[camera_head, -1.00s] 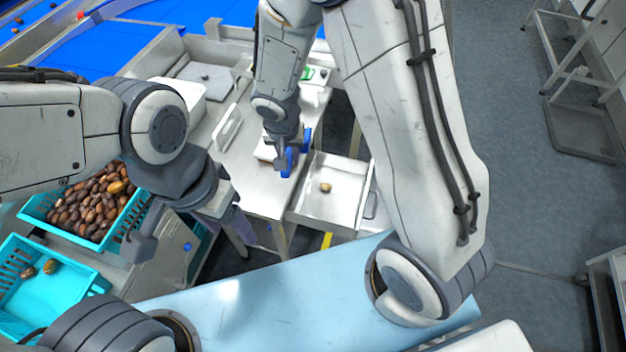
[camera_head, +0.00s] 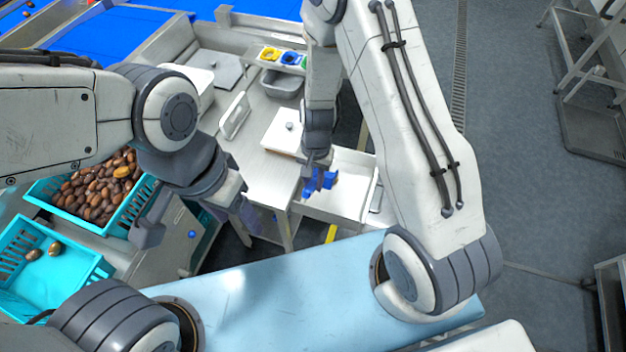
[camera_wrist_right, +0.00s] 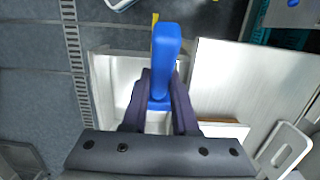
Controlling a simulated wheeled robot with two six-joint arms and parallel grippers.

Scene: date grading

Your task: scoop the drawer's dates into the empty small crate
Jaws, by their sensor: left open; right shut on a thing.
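My right gripper (camera_head: 317,165) is shut on a blue scoop (camera_head: 320,181) at the open drawer (camera_head: 350,206). In the right wrist view the blue scoop (camera_wrist_right: 165,65) sticks out between the dark fingers (camera_wrist_right: 160,100), over the pale drawer (camera_wrist_right: 105,75). The single date seen earlier in the drawer is mostly or wholly hidden by scoop and gripper; I cannot tell if the scoop touches it. A turquoise crate (camera_head: 75,290) at lower left holds two dates (camera_head: 43,252). My left gripper (camera_head: 198,222) is open and empty, right of the crates.
A second turquoise crate (camera_head: 38,198) is heaped with dates. A pale blue surface (camera_head: 270,290) lies in front.

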